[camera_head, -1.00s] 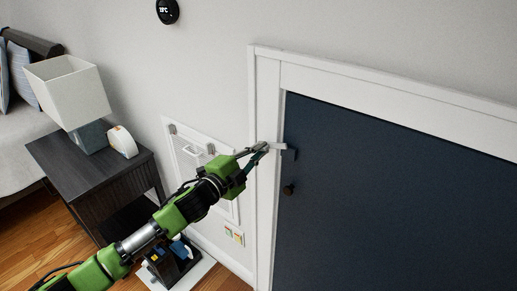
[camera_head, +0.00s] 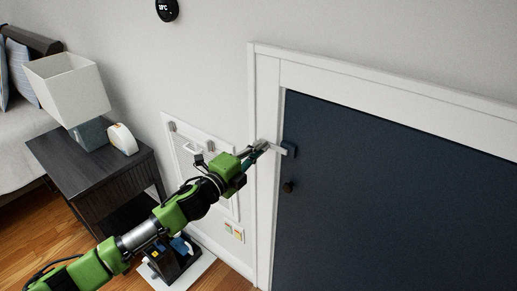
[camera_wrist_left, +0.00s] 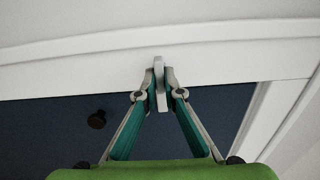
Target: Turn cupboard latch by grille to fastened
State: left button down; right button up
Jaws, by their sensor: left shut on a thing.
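The cupboard latch is a small pale bar (camera_head: 279,149) at the left edge of the dark blue cupboard door (camera_head: 400,200), by the white frame. Its free end slopes down to the right and meets a small dark blue block (camera_head: 290,147) on the door; I cannot tell whether it is seated there. My left gripper (camera_head: 262,146) is shut on the latch. In the left wrist view, the fingers (camera_wrist_left: 159,76) pinch the pale latch (camera_wrist_left: 160,98) from both sides. My right gripper is out of view.
A dark round knob (camera_head: 288,187) sits on the door below the latch. A nightstand (camera_head: 85,165) with a lamp (camera_head: 68,88) stands at the left. A dark item (camera_head: 172,262) is on a white floor mat below my arm. The wall above is mostly clear.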

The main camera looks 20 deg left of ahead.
pick_arm(q)
jog(key=c, duration=2.2)
grip_release()
jog(key=shift+o, duration=0.2)
jog(key=v, duration=1.2)
jog(key=shift+f, duration=0.1)
